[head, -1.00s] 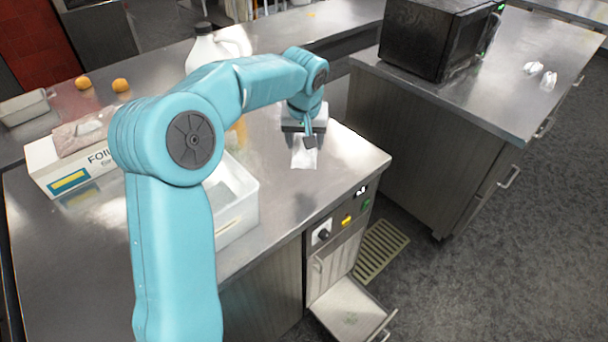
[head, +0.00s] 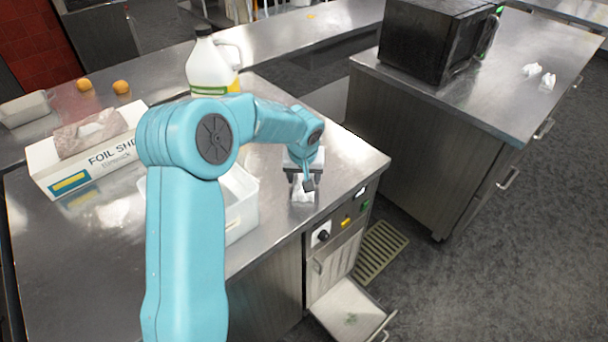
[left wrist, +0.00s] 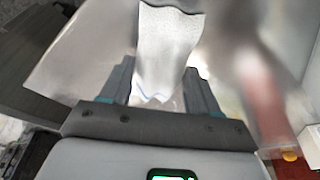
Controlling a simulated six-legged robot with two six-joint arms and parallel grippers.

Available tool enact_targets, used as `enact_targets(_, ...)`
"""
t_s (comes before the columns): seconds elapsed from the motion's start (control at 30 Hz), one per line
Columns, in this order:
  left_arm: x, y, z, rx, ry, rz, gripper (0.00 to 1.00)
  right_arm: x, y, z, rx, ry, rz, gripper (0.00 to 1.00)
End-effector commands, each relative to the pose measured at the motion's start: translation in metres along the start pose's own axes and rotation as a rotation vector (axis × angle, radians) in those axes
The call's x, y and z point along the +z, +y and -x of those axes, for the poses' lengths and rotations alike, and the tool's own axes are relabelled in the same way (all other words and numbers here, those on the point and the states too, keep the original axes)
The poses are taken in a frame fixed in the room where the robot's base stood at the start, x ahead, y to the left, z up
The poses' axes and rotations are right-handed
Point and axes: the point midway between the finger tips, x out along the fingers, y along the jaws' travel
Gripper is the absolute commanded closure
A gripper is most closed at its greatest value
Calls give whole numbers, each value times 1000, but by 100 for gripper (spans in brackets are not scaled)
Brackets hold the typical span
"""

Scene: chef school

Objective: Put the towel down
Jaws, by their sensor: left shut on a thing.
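My left gripper (head: 308,184) is shut on the white towel (head: 300,194) near the right front edge of the metal counter (head: 345,160). In the left wrist view the towel (left wrist: 168,50) sits between the two dark fingers of the gripper (left wrist: 160,90) and extends away from them over the counter. The head view does not show clearly whether the towel touches the counter. Part of the towel is hidden by the gripper. My right gripper is not in view.
A clear plastic bin (head: 243,205) stands left of the gripper, partly behind my arm. A foil box (head: 90,160) and a white jug (head: 208,68) stand farther back. An open drawer (head: 350,310) juts out below. A black microwave (head: 425,40) is on the other counter.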

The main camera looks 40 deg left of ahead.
Motion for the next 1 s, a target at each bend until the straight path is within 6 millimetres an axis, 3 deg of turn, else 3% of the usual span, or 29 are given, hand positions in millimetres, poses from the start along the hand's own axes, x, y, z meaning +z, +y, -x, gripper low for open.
enact_targets(0.07, 1, 0, -4, 0, 0, 0, 63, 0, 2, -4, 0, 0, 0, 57)
enact_targets(0.1, 1, 0, -4, 0, 0, 0, 36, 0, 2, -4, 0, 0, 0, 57)
enact_targets(0.17, 1, 0, -2, 0, 0, 0, 16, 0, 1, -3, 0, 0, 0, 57)
enact_targets(0.2, 1, 0, -2, 0, 0, 0, 13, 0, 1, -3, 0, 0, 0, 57)
enact_targets(0.47, 0, 0, -1, 0, -1, 0, 13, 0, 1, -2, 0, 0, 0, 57)
enact_targets(0.6, -1, 0, 9, 0, 2, 1, 13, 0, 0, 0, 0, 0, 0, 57)
enact_targets(1.0, -1, 1, 97, 2, 3, 0, 13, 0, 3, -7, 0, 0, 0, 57)
